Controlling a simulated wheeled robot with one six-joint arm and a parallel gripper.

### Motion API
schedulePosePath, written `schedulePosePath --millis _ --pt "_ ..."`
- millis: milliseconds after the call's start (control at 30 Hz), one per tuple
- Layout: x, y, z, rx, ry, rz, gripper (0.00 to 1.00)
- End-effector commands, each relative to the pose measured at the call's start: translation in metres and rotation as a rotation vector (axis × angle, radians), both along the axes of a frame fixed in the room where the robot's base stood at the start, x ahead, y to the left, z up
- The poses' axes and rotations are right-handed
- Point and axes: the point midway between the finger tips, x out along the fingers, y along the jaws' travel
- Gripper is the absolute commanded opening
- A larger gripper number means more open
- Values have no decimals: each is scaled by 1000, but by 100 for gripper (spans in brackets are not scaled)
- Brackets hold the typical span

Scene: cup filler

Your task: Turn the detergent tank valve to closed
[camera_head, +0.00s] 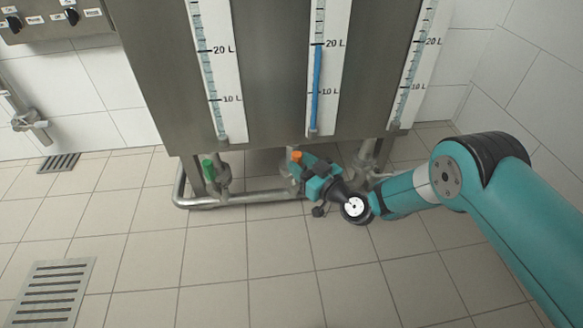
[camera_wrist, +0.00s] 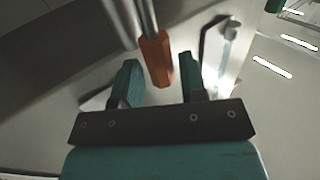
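An orange valve handle (camera_head: 297,156) shows under the middle gauge of the steel tank unit, at my gripper (camera_head: 303,167). In the wrist view, the orange handle (camera_wrist: 156,58) hangs on a metal stem with its tip between the two teal fingers of my gripper (camera_wrist: 159,78). The fingers are open, with gaps visible on both sides of the handle. A green valve handle (camera_head: 208,170) points up under the left gauge. The right valve (camera_head: 367,160) is partly hidden by my arm. I see no label naming the detergent tank.
The middle gauge (camera_head: 317,85) has a blue column up to about 20 L. A metal pipe (camera_head: 245,198) runs low in front of the valves. A floor drain (camera_head: 55,290) lies at the lower left. The tiled floor in front is clear.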

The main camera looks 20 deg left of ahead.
Motion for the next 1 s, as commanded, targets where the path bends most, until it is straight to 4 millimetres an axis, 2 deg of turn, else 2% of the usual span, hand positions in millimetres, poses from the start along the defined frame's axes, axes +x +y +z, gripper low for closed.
schedulePosePath --millis 33,200,333,600,633,800,1000 --pt "3 9 -3 2 -5 2 39" --pt "13 29 -2 1 -2 2 39" --pt "16 35 0 1 0 0 39" --pt "17 36 1 1 2 -1 39" --pt "17 36 1 1 2 -1 37" --pt "17 36 1 1 2 -1 0" --pt "16 36 0 4 5 0 0"
